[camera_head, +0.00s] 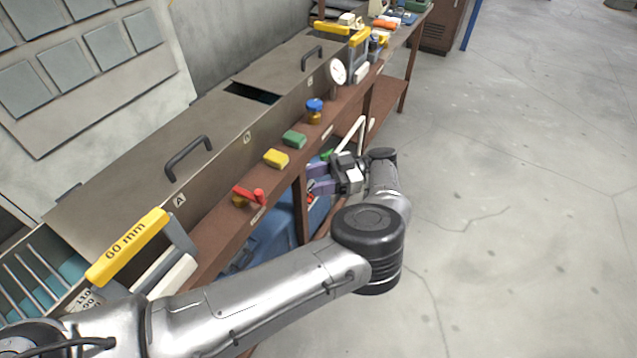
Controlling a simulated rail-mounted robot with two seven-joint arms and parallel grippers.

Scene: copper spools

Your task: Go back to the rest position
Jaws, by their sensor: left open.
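My left arm comes in from the lower left and bends at a black elbow joint, with the forearm pointing away along the bench front. My left gripper (322,179) is beside the front edge of the bench, pointing left toward the space under it. Its two purple fingers are apart, with nothing seen between them; the tips are partly lost against the clutter behind. My right gripper is out of view. No copper spool can be made out.
The brown bench (222,248) carries a long metal case with lids and black handles (188,158). A red clamp (249,195), yellow block (276,158), green block (294,139) and white dial gauge (338,72) line its front. Blue bins (268,232) sit below. The concrete floor (520,200) at right is clear.

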